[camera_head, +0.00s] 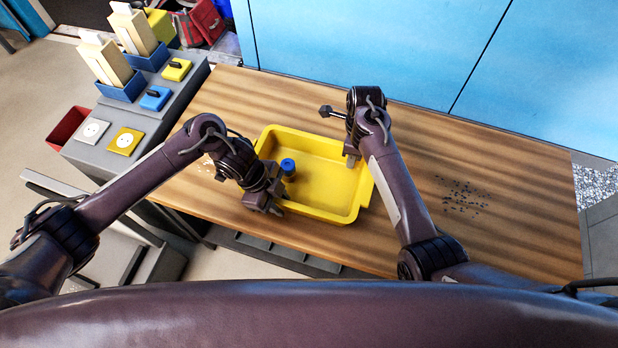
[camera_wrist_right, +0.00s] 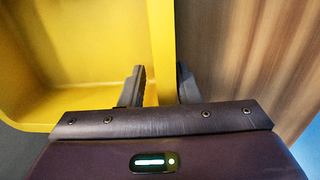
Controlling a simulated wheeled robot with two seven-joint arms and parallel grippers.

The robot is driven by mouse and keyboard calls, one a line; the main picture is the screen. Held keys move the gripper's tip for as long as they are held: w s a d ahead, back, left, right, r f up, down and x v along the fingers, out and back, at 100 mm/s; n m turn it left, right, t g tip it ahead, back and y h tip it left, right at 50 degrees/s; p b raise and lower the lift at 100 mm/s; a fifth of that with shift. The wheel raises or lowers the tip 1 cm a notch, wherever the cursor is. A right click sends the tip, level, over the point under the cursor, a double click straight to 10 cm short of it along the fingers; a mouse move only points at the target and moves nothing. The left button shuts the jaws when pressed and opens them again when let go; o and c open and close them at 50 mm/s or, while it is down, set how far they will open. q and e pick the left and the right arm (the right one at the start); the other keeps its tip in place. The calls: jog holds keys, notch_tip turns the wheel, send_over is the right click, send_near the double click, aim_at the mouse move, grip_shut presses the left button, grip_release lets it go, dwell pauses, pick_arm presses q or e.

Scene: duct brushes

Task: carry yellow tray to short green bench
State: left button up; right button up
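The yellow tray (camera_head: 330,150) rests on the wooden table, with a blue cylindrical object (camera_head: 288,168) inside near its left wall. My left gripper (camera_head: 268,196) is at the tray's left wall; its fingers are partly hidden by the wrist, so its grip is unclear. My right gripper (camera_head: 351,156) is at the right wall. In the right wrist view its fingers (camera_wrist_right: 160,85) lie close against both sides of the tray's rim (camera_wrist_right: 161,40), one inside and one outside. No green bench is in view.
The wooden table (camera_head: 480,170) carries dark specks (camera_head: 462,194) to the tray's right. A grey stand (camera_head: 150,125) at left holds blue bins, sockets and small coloured blocks. Blue panels (camera_head: 400,50) close off the back. A red bin (camera_head: 68,127) stands on the floor.

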pick_arm(q)
jog(key=shift+d+f, duration=0.25)
jog(key=shift+f, duration=0.25)
pick_arm(e)
jog(key=shift+f, duration=0.5)
pick_arm(q)
grip_shut()
pick_arm(e)
grip_shut()
